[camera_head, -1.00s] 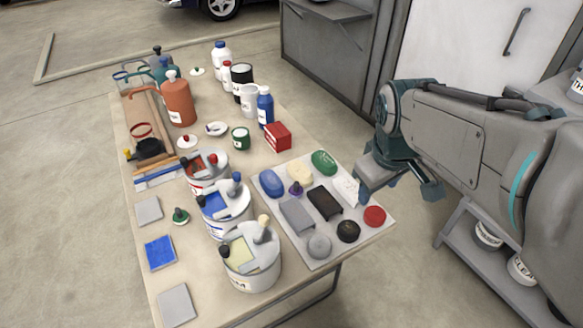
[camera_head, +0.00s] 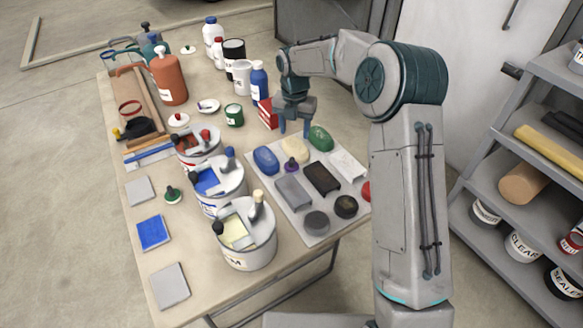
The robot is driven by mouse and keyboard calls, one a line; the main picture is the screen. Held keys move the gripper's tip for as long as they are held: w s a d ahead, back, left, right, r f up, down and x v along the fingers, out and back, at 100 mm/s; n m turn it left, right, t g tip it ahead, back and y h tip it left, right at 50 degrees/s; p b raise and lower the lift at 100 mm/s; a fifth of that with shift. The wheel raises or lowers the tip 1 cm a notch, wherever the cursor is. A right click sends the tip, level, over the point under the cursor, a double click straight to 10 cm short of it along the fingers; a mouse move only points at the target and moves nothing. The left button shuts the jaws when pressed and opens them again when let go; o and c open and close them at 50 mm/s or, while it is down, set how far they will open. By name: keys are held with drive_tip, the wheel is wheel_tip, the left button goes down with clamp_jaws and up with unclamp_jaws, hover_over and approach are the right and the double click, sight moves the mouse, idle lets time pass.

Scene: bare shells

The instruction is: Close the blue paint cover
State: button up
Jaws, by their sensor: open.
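The blue paint can (camera_head: 222,203) stands on the table between a red can and a pale yellow can. Blue paint (camera_head: 207,181) shows in its open top. A grey cover (camera_head: 231,178) lies over part of that top, with a blue knob (camera_head: 229,158) on it. A dark knob also shows at the can's left rim. My gripper (camera_head: 294,133) points down, open and empty, above the far edge of the grey mat, to the right of and behind the blue can. It is apart from the can and its cover.
The red can (camera_head: 198,153) and yellow can (camera_head: 247,249) flank it closely. The mat (camera_head: 277,207) holds several sanding blocks and pads. A red box (camera_head: 268,114) and blue bottle (camera_head: 259,82) stand near my gripper. Shelves (camera_head: 520,170) stand at the right.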

sight(292, 160)
drive_tip(key=shift+n, duration=0.4)
drive_tip(key=f, duration=0.9)
drive_tip(key=shift+w+a+p, duration=0.25)
drive_tip(key=shift+p, duration=0.1)
drive_tip(key=f, duration=0.1)
drive_tip(key=f+p, duration=0.1)
drive_tip(key=f, duration=0.3)
drive_tip(key=shift+s+a+f, duration=0.1)
drive_tip(key=shift+s+a, duration=0.05)
drive_tip(key=shift+s, duration=0.1)
drive_tip(key=shift+w+f, duration=0.1)
drive_tip(key=shift+f, duration=0.2)
drive_tip(key=shift+w+f, duration=0.15)
drive_tip(key=shift+w, duration=0.05)
drive_tip(key=shift+s+r, duration=0.15)
drive_tip(key=shift+r, duration=0.05)
drive_tip(key=c, duration=0.7)
drive_tip(key=shift+c, duration=0.2)
drive_tip(key=shift+r, duration=0.1)
